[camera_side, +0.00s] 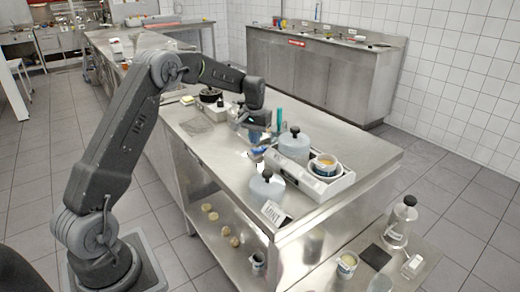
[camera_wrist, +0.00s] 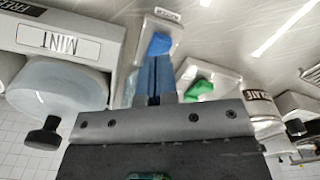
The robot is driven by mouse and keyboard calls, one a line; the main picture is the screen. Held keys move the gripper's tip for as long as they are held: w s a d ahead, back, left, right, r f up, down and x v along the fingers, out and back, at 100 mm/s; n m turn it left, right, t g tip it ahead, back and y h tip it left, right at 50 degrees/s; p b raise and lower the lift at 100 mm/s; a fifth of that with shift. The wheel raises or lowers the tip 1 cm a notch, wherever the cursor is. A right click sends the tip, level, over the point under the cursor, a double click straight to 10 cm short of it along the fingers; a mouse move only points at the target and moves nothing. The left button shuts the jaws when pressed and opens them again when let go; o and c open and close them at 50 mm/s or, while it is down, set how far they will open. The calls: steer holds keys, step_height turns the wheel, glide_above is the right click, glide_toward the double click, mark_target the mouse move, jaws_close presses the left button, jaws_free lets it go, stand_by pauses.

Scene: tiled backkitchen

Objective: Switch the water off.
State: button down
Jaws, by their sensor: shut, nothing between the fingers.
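A blue switch-like piece (camera_wrist: 160,43) sits on a pale box with a small label in the wrist view, its writing too small to read. A green piece (camera_wrist: 199,89) sits on a similar box to its right. I cannot tell from writing which one is for the water. My gripper (camera_wrist: 154,62) has its blue fingers together and empty. The fingertips show right beside the blue piece; whether they touch it I cannot tell. In the side view my gripper is low over the steel table (camera_side: 350,152), and its fingertips are hard to make out.
In the side view a white tray (camera_side: 322,186) holds a lidded jar (camera_side: 294,146) and a cup (camera_side: 325,165). The table's right end is clear.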

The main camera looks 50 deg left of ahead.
steer(key=shift+f, duration=1.35)
stand_by(0.5)
steer(key=shift+r, duration=3.55)
